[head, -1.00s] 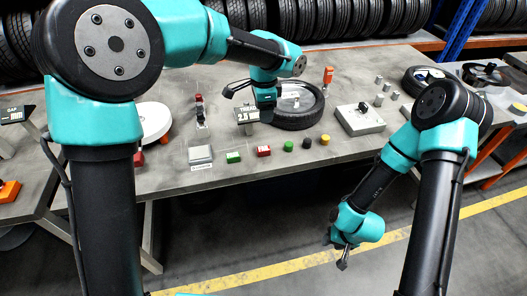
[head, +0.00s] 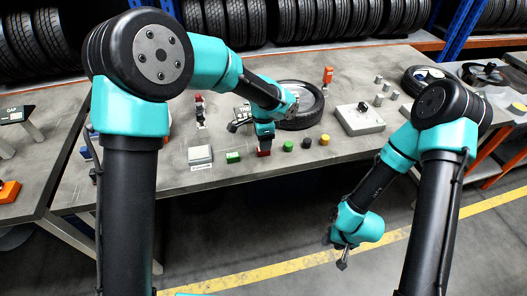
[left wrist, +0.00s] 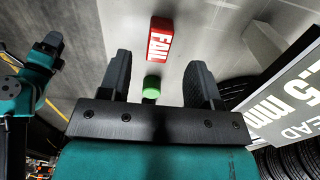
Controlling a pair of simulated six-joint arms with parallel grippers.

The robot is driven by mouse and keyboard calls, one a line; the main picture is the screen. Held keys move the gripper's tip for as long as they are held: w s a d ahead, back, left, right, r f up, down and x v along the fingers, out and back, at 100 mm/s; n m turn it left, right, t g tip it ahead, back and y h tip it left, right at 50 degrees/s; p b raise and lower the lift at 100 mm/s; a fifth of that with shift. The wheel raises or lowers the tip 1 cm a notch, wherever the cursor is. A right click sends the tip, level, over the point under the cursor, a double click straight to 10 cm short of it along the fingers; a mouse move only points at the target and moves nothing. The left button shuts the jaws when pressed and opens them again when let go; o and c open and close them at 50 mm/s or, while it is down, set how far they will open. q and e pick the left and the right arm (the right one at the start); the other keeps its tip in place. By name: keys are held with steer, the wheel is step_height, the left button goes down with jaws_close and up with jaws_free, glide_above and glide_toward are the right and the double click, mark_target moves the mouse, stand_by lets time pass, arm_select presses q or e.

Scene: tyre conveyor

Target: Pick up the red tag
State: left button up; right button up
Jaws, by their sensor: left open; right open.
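The red tag (head: 264,153) lies near the table's front edge in the head view, partly hidden by my left gripper. In the left wrist view it is a red block with white lettering (left wrist: 159,39), just beyond the fingertips and apart from them. My left gripper (head: 264,141) is open above the tag, pointing down. The left wrist view shows its two spread fingers (left wrist: 158,75), with a green cylinder (left wrist: 151,88) visible in the gap. My right gripper (head: 343,258) is open, hanging low in front of the table.
A green tag (head: 233,157) lies left of the red one. Green, black (head: 306,143) and yellow (head: 324,139) pucks stand to the right. A tyre (head: 301,104) lies behind. A tread sign (left wrist: 288,97) stands close beside the left gripper in the wrist view.

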arm_select(q)
steer(key=shift+s+f, duration=0.1)
steer(key=shift+f, duration=2.5)
steer(key=c, duration=1)
steer(key=shift+r, duration=0.1)
steer(key=shift+r, duration=1.2)
steer(key=s+r, duration=0.2)
steer(key=s, duration=1.4)
steer(key=shift+d+r, duration=0.2)
steer(key=shift+d, duration=0.2)
